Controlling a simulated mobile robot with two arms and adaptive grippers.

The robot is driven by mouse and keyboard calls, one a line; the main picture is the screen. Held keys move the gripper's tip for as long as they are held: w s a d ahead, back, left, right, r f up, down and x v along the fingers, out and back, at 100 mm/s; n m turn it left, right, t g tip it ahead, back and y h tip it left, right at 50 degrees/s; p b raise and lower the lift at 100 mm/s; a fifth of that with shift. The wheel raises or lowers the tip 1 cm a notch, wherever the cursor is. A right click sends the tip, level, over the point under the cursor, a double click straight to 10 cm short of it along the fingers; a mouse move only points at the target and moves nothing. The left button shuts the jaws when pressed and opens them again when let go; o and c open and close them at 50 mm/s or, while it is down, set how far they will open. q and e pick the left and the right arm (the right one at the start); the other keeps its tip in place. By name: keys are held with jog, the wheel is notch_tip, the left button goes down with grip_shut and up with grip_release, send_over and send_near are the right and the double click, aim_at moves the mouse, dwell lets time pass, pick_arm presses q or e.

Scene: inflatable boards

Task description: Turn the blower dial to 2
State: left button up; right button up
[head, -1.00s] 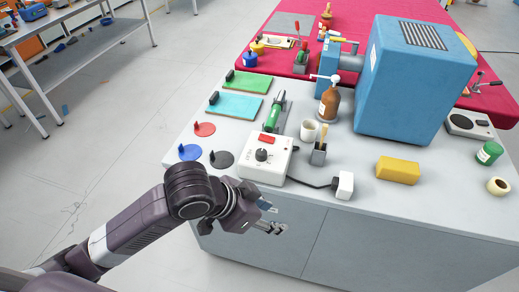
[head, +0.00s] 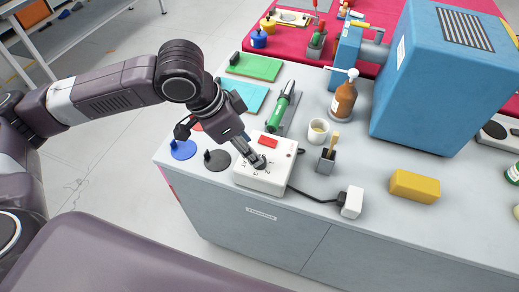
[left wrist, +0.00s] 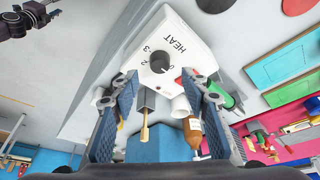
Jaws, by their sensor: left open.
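The white control box (head: 251,178) sits near the table's front edge with a black power cord. Its dark dial (left wrist: 160,63) shows in the left wrist view, with the word HEAT and numerals including 2 and 3 on the face. I cannot tell which mark the dial points to. My left gripper (head: 257,161) is open, tilted down over the box, its fingertips close to the dial. In the left wrist view its fingers (left wrist: 158,92) are spread with nothing gripped. The blower (head: 279,111), green-handled, lies behind the box. My right gripper seems to show at the wrist view's top left, unclear.
A white cup (head: 318,131), a small grey holder with a brush (head: 327,158) and a brown pump bottle (head: 344,100) stand right of the box. A white plug block (head: 352,203) and yellow block (head: 415,187) lie farther right. Coloured discs (head: 183,150) lie left.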

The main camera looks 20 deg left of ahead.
pick_arm(q)
jog(key=x, duration=0.4)
jog(key=shift+f, duration=0.25)
jog(key=shift+x, duration=0.8)
jog(key=shift+w, duration=0.1)
jog(key=c, duration=0.9)
jog(key=shift+c, duration=1.2)
pick_arm(e)
jog(key=s, duration=0.2)
jog(key=shift+s+d, duration=0.25)
jog(key=shift+s, duration=0.1)
